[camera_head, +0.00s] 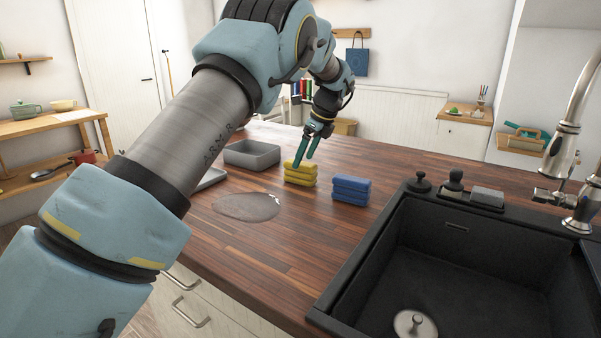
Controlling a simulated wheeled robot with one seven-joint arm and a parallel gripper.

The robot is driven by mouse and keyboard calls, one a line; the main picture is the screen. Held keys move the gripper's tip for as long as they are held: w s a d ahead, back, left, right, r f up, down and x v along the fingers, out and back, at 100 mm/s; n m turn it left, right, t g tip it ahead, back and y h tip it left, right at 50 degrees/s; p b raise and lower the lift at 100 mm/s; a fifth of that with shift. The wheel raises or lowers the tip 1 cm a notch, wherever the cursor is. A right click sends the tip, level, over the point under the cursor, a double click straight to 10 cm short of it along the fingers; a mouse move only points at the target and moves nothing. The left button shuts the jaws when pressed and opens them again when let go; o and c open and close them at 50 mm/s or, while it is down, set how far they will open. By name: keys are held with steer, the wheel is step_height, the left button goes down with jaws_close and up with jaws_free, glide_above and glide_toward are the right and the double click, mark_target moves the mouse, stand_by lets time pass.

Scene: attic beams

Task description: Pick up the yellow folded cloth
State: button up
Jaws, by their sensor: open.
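The yellow folded cloth (300,176) lies as a layered stack on the wooden counter, left of a blue folded cloth (351,190). My gripper (303,160) points down over the yellow cloth, with its green fingers at the cloth's upper part. The fingers are open. One finger overlaps the cloth's top in the view, and I cannot tell whether it touches. The cloth still rests on the counter.
A clear puddle (247,206) lies on the counter (270,247) in front of the cloths. A grey tray (252,155) stands at the back left. A black sink (345,290) with a tap (567,130) fills the right. Counter between cloths and sink is clear.

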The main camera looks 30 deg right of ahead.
mark_target(302, 163)
steer(key=shift+s+p+x, duration=0.1)
steer(key=shift+p+x, duration=0.25)
steer(key=shift+x, duration=0.75)
steer(key=shift+s+p+x, duration=0.15)
steer(key=shift+p+x, duration=0.15)
steer(key=shift+x, duration=0.85)
steer(key=shift+a, duration=0.1)
jaws_close()
step_height(302, 163, up, 10)
steer(key=shift+b, duration=1)
